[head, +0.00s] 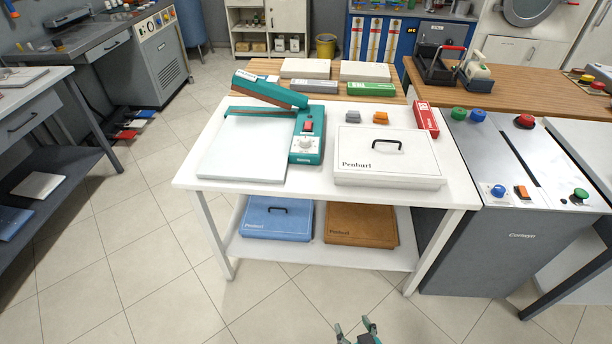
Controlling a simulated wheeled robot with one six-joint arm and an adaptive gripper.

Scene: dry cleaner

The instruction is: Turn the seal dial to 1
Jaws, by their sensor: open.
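The seal dial (305,143) is a small pale round knob on the front panel of the teal sealer (306,161), below a red switch (308,126). Its pointer and numbers are too small to read. The sealer stands on the white table (186,180), with its teal arm (270,90) raised at a slant. A white plate (246,150) lies to its left. My gripper (354,330) is at the bottom edge of the head view, open and empty. It is over the floor in front of the table, well apart from the dial.
A white Penburl case (388,165) stands right of the sealer. Grey and orange small items (380,118) and a red box (425,118) lie behind it. Blue (277,222) and brown cases (360,226) fill the lower shelf. A grey machine (500,240) adjoins the right side. Floor in front is clear.

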